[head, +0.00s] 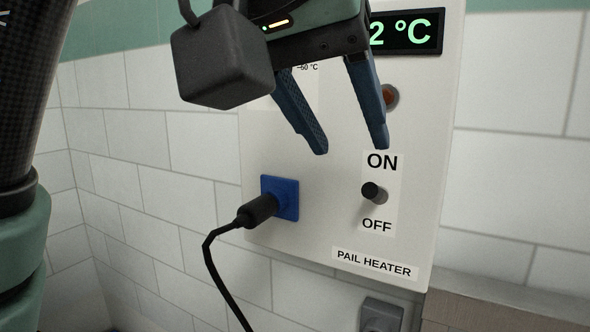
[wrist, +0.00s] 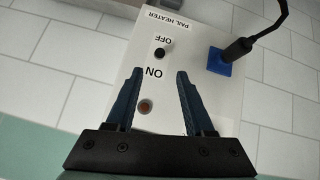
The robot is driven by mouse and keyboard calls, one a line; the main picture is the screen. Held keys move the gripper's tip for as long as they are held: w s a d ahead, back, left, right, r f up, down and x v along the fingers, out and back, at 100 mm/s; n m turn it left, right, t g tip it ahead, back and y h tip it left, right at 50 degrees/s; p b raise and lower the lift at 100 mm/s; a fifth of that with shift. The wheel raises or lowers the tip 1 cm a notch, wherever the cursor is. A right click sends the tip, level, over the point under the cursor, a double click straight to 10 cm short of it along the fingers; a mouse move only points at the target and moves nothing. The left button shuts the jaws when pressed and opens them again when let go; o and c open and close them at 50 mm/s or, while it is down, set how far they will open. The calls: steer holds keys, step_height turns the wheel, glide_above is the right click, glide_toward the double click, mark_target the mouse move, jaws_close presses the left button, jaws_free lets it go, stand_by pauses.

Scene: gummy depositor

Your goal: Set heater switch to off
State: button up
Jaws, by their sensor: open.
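The heater switch (head: 372,192) is a short dark knob on a white panel (head: 320,215), between the ON label (head: 382,161) and the OFF label (head: 377,225). The switch also shows in the wrist view (wrist: 160,52), where the panel appears upside down. I cannot tell for sure which way the lever is set. My gripper (head: 352,151) has two blue fingers and is open and empty. In the head view its fingertips are above the switch; in the wrist view they (wrist: 159,70) point towards it, one on each side of its line. I see no contact with the switch.
A black plug and cable (head: 258,210) sit in a blue socket (head: 287,197) left of the switch. An orange-red lamp (head: 390,96) and a green temperature display (head: 408,31) are higher on the panel. A grey box (head: 381,315) is below it. White tiled wall surrounds the panel.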

mark_target(370, 185)
steer(key=p+x, duration=0.2)
steer(key=x, duration=0.7)
steer(key=shift+w+d+f+p, duration=0.1)
steer(key=shift+d+f+p, duration=0.05)
steer(key=shift+p, duration=0.25)
jaws_close()
